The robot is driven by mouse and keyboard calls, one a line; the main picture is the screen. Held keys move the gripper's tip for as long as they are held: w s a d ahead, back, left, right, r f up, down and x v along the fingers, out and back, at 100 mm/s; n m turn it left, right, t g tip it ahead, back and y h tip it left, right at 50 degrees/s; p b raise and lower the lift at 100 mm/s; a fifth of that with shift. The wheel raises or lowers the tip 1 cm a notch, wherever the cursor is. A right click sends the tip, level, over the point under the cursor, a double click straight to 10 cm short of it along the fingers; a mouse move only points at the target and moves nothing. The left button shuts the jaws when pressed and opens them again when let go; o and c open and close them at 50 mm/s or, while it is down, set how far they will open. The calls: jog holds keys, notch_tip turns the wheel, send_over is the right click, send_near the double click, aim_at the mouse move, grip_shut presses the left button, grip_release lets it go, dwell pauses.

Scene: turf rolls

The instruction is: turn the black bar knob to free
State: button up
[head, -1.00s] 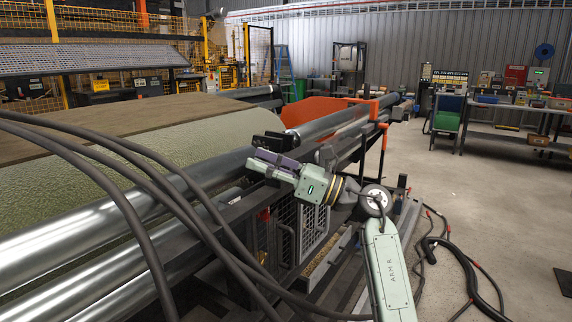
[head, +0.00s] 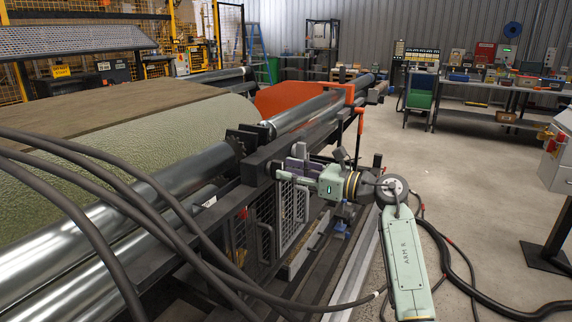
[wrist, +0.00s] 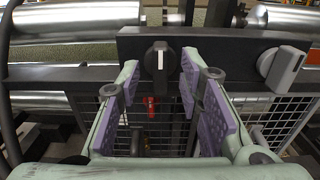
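The black bar knob (wrist: 160,58) is on a dark plate (wrist: 215,48) in the wrist view. Its bar stands roughly upright, with a white line on its face. My gripper (wrist: 160,88) is open and empty, its purple-padded fingers to the left and right below the knob in the picture. The knob appears between the fingers' far ends, and I see no contact. In the head view my gripper (head: 288,172) points left at the side of the machine's dark rail. I cannot make out the knob there.
A grey lever-like handle (wrist: 288,68) sits on the same plate to the right. Wire mesh guards (head: 290,215) lie below the rail. Thick black hoses (head: 110,190) cross the left foreground. Open floor (head: 475,180) lies to the right, with a grey cabinet (head: 556,165) at the edge.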

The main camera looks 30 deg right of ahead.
jog(key=shift+x, duration=0.85)
jog(key=shift+c, duration=0.3)
grip_shut()
